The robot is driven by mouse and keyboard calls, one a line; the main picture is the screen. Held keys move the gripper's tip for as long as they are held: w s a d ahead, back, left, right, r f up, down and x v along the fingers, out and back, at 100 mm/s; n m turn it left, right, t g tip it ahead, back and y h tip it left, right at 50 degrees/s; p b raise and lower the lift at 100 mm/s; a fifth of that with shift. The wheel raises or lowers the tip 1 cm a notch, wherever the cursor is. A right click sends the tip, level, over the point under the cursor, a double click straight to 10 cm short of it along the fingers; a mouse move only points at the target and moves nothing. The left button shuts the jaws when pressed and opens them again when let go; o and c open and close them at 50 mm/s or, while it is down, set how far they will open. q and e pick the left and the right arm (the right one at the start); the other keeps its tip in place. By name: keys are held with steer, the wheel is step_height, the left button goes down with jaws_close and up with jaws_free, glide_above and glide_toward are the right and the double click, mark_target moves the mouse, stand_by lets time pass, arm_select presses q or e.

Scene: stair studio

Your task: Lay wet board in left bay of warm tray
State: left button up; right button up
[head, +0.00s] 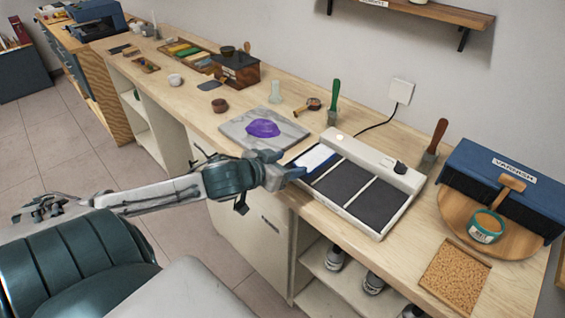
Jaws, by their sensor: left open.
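The warm tray (395,213) is a pale unit on the bench with a lit spot and a dark knob at its back edge. Its middle and right bays show dark, bare floors. A white board with blue at its edge (316,158) lies at the left bay; I cannot tell whether it is fully flat, as its near end is close to my gripper. My left gripper (283,167) is open at the tray's left front corner, beside the board. Whether it touches the board is unclear. My right gripper is not in view.
A marble slab (290,136) with a purple blob (263,128) lies left of the tray. A green-handled tool (334,98) and a brown-handled one (436,140) stand behind. A blue varnish box (500,175) and a cork mat (455,277) are to the right.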

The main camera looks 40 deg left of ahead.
arm_select(q)
steer(key=shift+v, duration=0.8)
steer(key=shift+d, duration=0.1)
stand_by(0.9)
